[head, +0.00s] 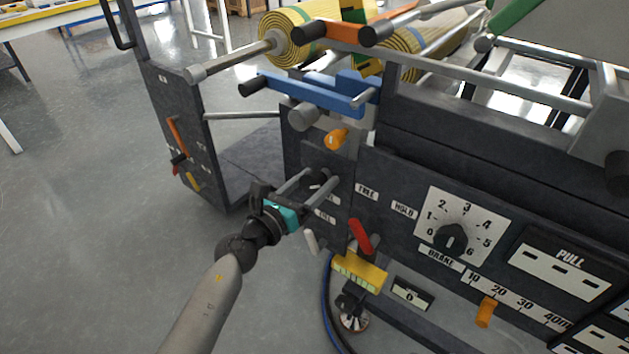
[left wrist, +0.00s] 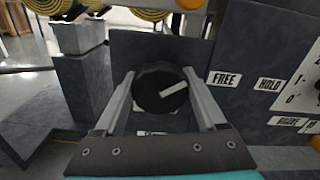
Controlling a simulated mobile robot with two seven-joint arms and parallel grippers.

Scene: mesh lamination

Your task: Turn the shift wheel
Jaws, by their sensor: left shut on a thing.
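The shift wheel looks to be the round black knob (left wrist: 160,88) with a pale pointer bar, on a dark panel plate in the left wrist view. In the head view the knob (head: 316,179) is partly hidden by my fingers. My left gripper (head: 318,183) reaches the machine's front panel from the lower left. Its two grey fingers (left wrist: 160,95) lie on either side of the knob and are shut on it. The pale bar slants up to the right. My right gripper is in neither view.
A numbered dial (head: 450,238) is farther right. Yellow mesh rolls (head: 290,35) lie on top. Open floor (head: 90,200) is at left.

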